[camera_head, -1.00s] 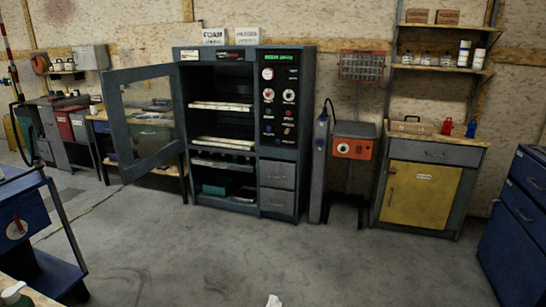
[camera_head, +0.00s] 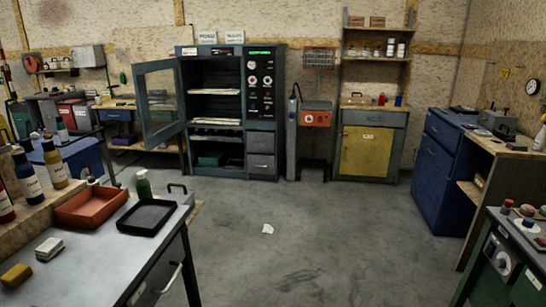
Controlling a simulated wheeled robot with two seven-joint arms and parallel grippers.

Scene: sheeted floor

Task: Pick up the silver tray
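I cannot make out a tray that is clearly silver. A black-rimmed tray (camera_head: 146,232) lies on the grey bench top at the lower left, with an orange tray (camera_head: 76,217) beside it to the left. A dark cabinet (camera_head: 236,70) stands open at the back wall, with pale flat slabs or trays (camera_head: 214,92) on its shelves; they are too small to identify. Neither of my grippers is in view.
The bench (camera_head: 100,262) fills the lower left, holding bottles and small blocks. The cabinet's glazed door (camera_head: 142,105) stands open to the left. A blue drawer unit (camera_head: 436,172) and a green machine (camera_head: 490,265) stand at right. A white scrap (camera_head: 267,229) lies on the open floor.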

